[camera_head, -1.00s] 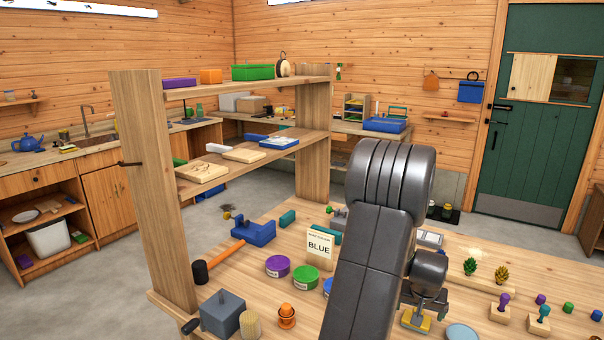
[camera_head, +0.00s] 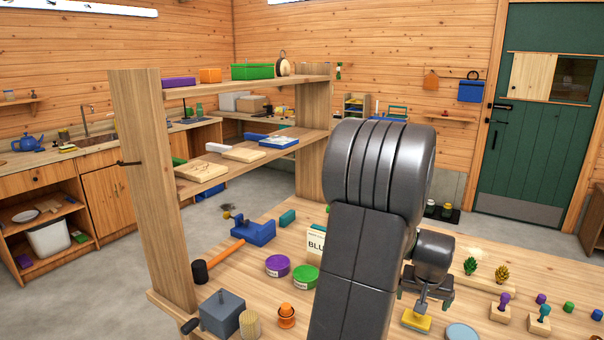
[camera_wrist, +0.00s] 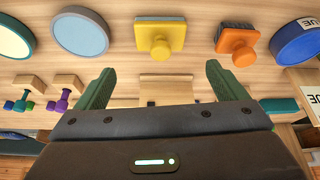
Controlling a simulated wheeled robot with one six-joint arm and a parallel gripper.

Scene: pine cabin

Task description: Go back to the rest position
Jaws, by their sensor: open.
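My gripper (camera_wrist: 163,88) is open in the wrist view, with its two green fingers apart and nothing between them. In the head view my gripper (camera_head: 427,292) is above the wooden table (camera_head: 395,316), partly hidden by my wrist. A yellow block with a round knob (camera_wrist: 160,36) lies on the table beyond the fingertips, apart from them. It also shows in the head view (camera_head: 416,321), just below the gripper. My arm covers the middle of the table in the head view.
An orange knobbed brush (camera_wrist: 238,45), a blue disc (camera_wrist: 298,42) and a pale blue disc (camera_wrist: 80,33) lie near the yellow block. A tall wooden shelf (camera_head: 150,180) stands left of my arm. Purple (camera_head: 278,266) and green tubs (camera_head: 305,276) stand left of the arm.

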